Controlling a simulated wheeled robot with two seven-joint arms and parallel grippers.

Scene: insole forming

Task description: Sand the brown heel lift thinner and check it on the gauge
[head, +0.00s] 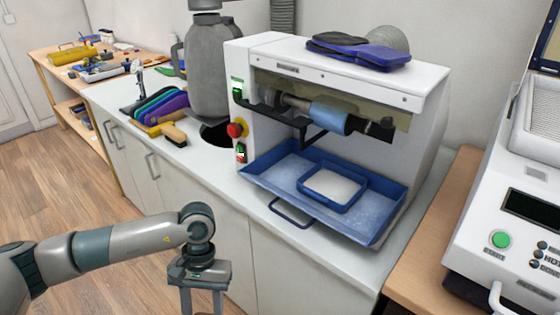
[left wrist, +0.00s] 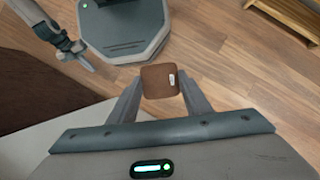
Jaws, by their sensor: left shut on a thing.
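The brown heel lift (left wrist: 152,80) is a rounded square block with a small white label. It sits between the fingers of my left gripper (left wrist: 160,90) in the left wrist view, held over the floor. In the head view my left gripper (head: 203,298) hangs low in front of the cabinet, its fingertips cut off by the lower edge, so the lift is hidden there. The white sanding machine (head: 410,87) has a drum with a blue band (head: 330,116). My right gripper (left wrist: 78,52) shows small at the upper left of the wrist view. I cannot pick out the gauge.
A blue tray (head: 262,180) with a smaller blue-rimmed tray inside lies below the drum. A red knob (head: 235,130) is on the machine's left front. Coloured insoles (head: 165,104) and a brush (head: 173,134) lie left. A white device (head: 505,240) stands right.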

